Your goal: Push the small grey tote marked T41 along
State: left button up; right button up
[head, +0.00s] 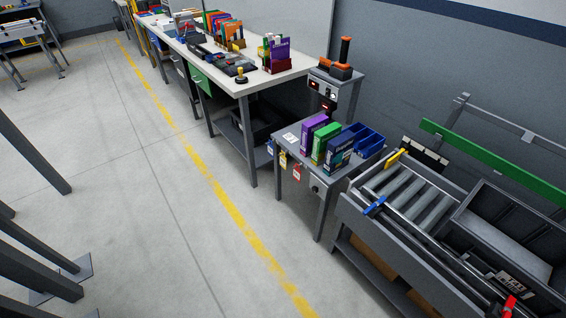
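A dark grey tote (508,249) sits at the right on a roller conveyor (408,196), with its right part cut off by the picture edge. A whitish label (511,284) shows low on its near side, too small to read, so I cannot confirm the mark T41. The tote's open top faces up and its inside looks dark and empty. Several bare rollers lie to its left. Neither of my grippers is in view.
Metal rails with a blue clamp (375,205), a yellow clamp (396,158) and a red clamp (509,305) run along the conveyor. A green bar (492,163) runs behind. A small table (297,158) with binders stands left of it. The floor (130,210) is clear around the yellow line.

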aim_at(515, 271)
jog(key=z, duration=2)
